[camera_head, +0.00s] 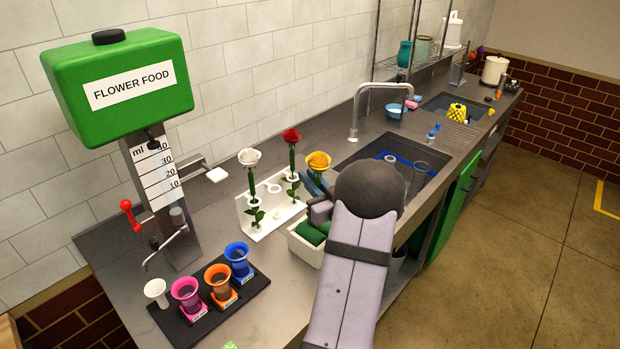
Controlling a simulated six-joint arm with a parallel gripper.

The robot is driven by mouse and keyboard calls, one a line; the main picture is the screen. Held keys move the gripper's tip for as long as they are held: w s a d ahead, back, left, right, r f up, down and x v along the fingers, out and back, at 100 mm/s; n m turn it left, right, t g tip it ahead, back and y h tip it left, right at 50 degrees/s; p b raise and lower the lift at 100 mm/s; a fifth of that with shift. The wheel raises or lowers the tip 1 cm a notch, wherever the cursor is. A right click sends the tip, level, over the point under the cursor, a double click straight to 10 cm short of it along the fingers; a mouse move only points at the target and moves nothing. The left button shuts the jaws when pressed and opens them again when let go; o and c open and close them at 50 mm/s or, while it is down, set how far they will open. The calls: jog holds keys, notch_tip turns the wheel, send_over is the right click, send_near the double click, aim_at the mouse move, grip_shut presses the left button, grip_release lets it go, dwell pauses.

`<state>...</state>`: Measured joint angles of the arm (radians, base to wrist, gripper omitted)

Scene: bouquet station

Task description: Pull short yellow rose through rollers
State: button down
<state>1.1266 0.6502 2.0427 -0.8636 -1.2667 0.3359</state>
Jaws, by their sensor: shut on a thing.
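The yellow rose (319,160) shows as a yellow-orange bloom just above my gripper (316,190). My gripper is shut on the rose, and my arm and fingers hide most of its stem. The green rollers (309,233) sit in a white open box (305,252) just below my gripper, partly covered by my arm. I cannot tell whether the stem touches the rollers.
A white rack (262,231) behind the rollers holds a white rose (249,158) and a red rose (291,136) upright. Coloured cups stand on a black mat (258,294) at front left. A faucet (357,105) and sink (385,150) lie behind my arm.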

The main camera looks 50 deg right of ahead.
aim_at(310, 153)
jog(key=shift+f+b, duration=2.85)
jog(key=shift+f, duration=0.65)
jog(key=shift+r+p, duration=5.45)
jog(key=shift+r, duration=2.1)
